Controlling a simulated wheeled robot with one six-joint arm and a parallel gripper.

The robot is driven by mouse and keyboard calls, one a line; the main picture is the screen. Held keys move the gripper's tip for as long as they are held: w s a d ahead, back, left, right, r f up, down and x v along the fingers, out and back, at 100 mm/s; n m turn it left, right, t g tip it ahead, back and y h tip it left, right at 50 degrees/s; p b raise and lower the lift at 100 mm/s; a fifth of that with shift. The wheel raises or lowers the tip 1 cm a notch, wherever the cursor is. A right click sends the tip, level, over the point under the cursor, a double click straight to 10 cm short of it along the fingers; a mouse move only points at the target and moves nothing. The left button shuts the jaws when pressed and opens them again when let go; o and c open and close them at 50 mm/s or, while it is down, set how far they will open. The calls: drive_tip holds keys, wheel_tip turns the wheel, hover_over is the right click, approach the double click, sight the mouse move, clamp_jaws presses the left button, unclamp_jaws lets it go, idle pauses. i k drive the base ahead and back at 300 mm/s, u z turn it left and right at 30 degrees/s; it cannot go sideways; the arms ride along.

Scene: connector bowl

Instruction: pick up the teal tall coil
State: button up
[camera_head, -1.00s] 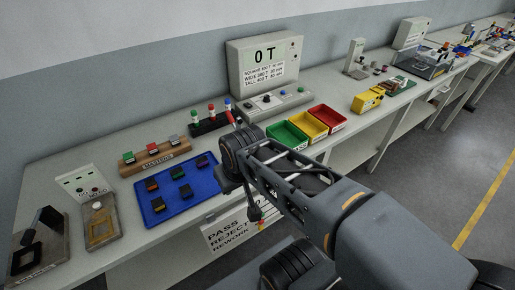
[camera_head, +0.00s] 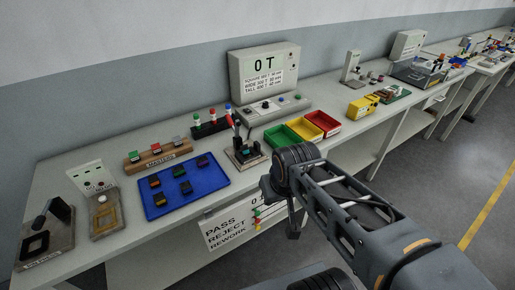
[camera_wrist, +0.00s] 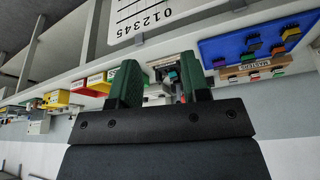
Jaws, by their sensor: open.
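A small teal piece (camera_head: 256,147), which looks like the teal coil, sits in the dark fixture with the red-tipped lever (camera_head: 234,122) on the bench. It also shows small in the wrist view (camera_wrist: 172,74), partly between my fingers in the picture, but its height cannot be told. My gripper (camera_wrist: 160,88) is open and empty, with its two green fingers apart and the fixture some distance beyond them.
A blue tray (camera_head: 211,188) with several coils lies left of the fixture. Green (camera_head: 281,138), yellow (camera_head: 302,130) and red (camera_head: 323,122) bins stand to its right. The gauge box (camera_head: 265,72) stands behind. A hanging label board (camera_head: 228,225) is at the bench front.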

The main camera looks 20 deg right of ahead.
sight(244, 149)
drive_tip(key=i, duration=0.45)
drive_tip(key=u, duration=1.55)
drive_tip(key=i, duration=0.15)
drive_tip(key=z, duration=0.3)
